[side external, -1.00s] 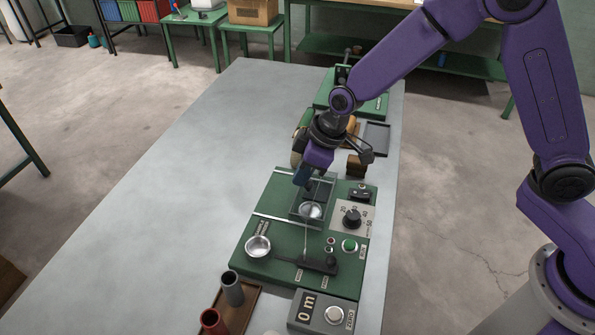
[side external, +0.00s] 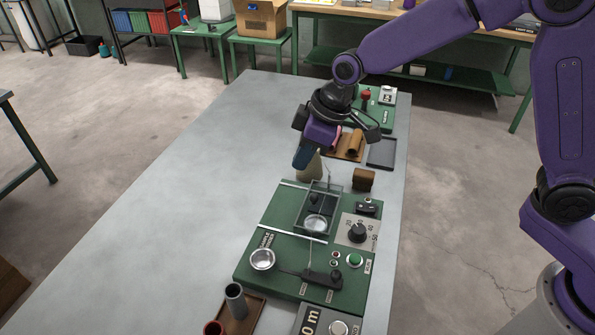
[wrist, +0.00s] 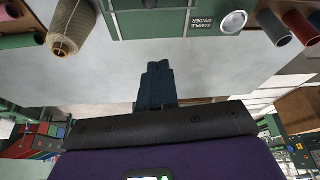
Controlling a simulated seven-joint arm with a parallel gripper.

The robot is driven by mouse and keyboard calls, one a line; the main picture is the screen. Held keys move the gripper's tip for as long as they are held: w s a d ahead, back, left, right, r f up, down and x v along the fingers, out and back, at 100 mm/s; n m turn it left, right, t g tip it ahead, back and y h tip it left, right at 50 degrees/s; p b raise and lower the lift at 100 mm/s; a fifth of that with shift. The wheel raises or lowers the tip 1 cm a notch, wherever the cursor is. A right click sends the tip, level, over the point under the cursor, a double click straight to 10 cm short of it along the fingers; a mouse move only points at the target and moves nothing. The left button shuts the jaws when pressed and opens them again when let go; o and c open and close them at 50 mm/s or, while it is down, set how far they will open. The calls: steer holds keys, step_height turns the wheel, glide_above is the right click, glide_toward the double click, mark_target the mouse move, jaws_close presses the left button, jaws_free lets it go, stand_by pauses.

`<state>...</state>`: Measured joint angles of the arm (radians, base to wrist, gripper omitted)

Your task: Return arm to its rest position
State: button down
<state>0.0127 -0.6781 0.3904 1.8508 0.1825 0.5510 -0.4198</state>
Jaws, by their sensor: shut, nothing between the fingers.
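My purple arm reaches in from the right, and my gripper (side external: 302,158) hangs above the grey table (side external: 180,170), over the far end of the green winder panel (side external: 285,250). Its fingers are together with nothing between them; the wrist view shows the closed dark blue fingertips (wrist: 158,68). A beige cone of thread (side external: 309,166) stands on the table just behind the fingers, partly hidden by them; it also shows in the wrist view (wrist: 72,27). No contact between the fingers and the cone can be made out.
The panel carries a clear-sided box (side external: 317,208), a knob (side external: 357,233) and a metal cup (side external: 262,259). A brown tray (side external: 240,318) with tubes is at the near end. A dark tray (side external: 381,153) and a brown block (side external: 363,179) lie at right. The table's left side is clear.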

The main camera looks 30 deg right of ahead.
steer(key=s+d+r+n+g+h, duration=0.1)
steer(key=s+d, duration=1)
steer(key=s, duration=0.4)
steer(key=s+d+r+g+h, duration=0.1)
steer(key=s+d+h, duration=0.1)
steer(key=s+d, duration=0.9)
steer(key=s, duration=0.4)
steer(key=shift+d+r+n, duration=0.15)
steer(key=shift+d+n, duration=0.15)
steer(key=shift+n, duration=0.1)
